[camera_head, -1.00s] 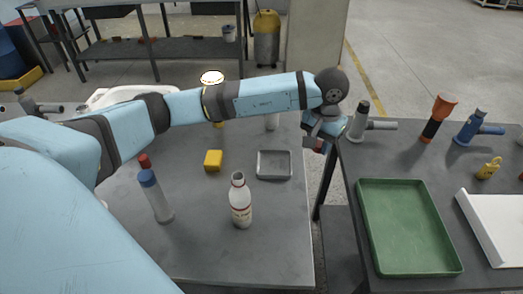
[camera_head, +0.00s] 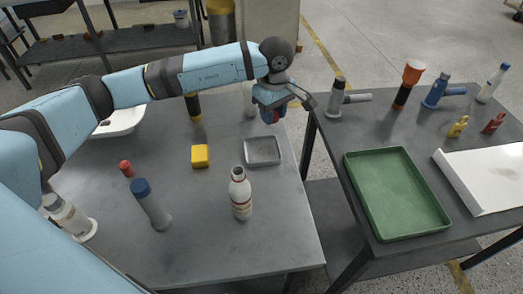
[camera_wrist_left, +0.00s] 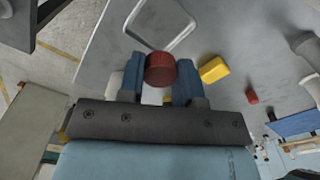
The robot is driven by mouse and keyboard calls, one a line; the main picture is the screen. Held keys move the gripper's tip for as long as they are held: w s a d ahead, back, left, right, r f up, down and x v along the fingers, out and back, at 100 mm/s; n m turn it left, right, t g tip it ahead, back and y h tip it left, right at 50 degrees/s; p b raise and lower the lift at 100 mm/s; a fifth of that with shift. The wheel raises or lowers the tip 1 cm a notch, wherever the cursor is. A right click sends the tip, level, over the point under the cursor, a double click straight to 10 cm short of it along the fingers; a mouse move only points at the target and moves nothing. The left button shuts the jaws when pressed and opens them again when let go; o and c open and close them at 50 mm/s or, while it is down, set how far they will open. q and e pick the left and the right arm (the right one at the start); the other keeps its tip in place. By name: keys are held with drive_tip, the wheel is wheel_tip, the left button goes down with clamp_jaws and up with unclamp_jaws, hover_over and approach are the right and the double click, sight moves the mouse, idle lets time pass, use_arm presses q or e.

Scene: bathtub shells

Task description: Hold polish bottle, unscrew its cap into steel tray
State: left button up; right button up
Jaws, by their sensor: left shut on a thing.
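A white bottle (camera_head: 240,196) with a red-and-white label stands upright on the left grey table; its neck is bare, with a dark opening. The shallow steel tray (camera_head: 262,151) lies behind it to the right and looks empty. My left gripper (camera_head: 271,112) is above the table behind the tray. In the left wrist view the gripper (camera_wrist_left: 160,82) is shut on a round red cap (camera_wrist_left: 160,68), with blue fingers on either side. The steel tray's rim (camera_wrist_left: 171,45) shows just past the cap. My right gripper is in neither view.
A yellow block (camera_head: 200,156), a small red piece (camera_head: 126,168) and a blue-capped bottle (camera_head: 151,205) stand left of the white bottle. A gap separates this table from the right one, which holds a green tray (camera_head: 396,192).

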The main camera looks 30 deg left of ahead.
use_arm(q)
drive_tip(key=n, duration=0.4)
drive_tip(key=shift+w+a+r, duration=0.1)
drive_tip(key=shift+a+r, duration=0.1)
drive_tip(key=shift+r, duration=0.15)
drive_tip(key=n, duration=0.6)
drive_tip(key=shift+w+a+r+p, duration=0.1)
drive_tip(key=shift+a+r+p, duration=0.25)
drive_tip(key=shift+r+p, duration=0.05)
drive_tip(key=n, duration=0.4)
drive_tip(key=shift+a+r, duration=0.2)
drive_tip(key=shift+r, duration=0.05)
drive_tip(key=n, duration=0.4)
drive_tip(key=n+p, duration=0.3)
drive_tip(key=n, duration=1.4)
hover_over(262, 152)
wheel_tip(262, 152, down, 13)
drive_tip(key=shift+r, duration=0.1)
drive_tip(key=shift+f+b, duration=0.3)
drive_tip(key=shift+f, duration=2.15)
